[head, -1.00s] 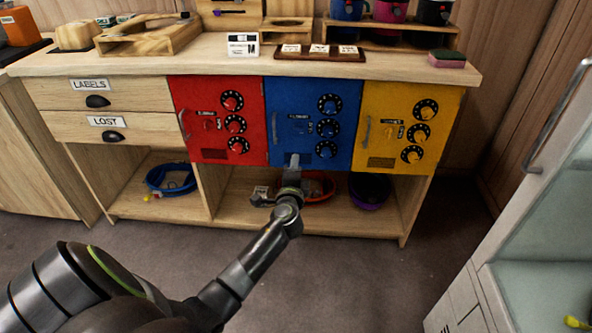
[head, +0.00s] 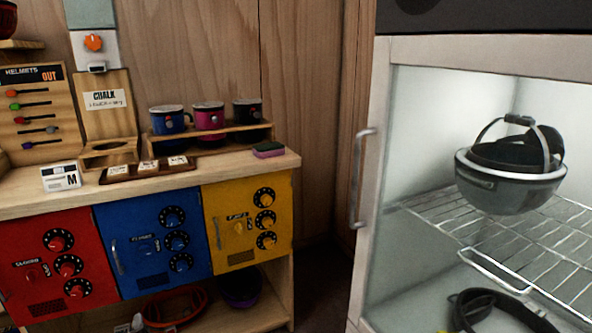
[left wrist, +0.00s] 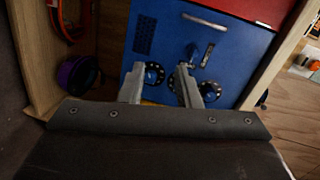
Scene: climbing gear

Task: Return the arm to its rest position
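My left gripper (left wrist: 160,70) shows only in the left wrist view. Its two grey fingers are apart with nothing between them. They point toward the blue door (left wrist: 165,35), whose dark dials lie behind the fingertips. I cannot tell how far the fingers are from the door. The blue door (head: 152,245) also shows in the head view, shut, between the red door (head: 62,265) and the yellow door (head: 247,222). No arm of mine shows in the head view, and my right gripper is in neither view.
A white cabinet (head: 384,215) stands at the right, with a grey helmet (head: 510,192) above its wire shelf. Cups (head: 209,117) stand in a wooden rack on the counter (head: 215,178). In the wrist view, an orange thing (left wrist: 68,22) and a purple bowl (left wrist: 77,74) lie beside the blue door.

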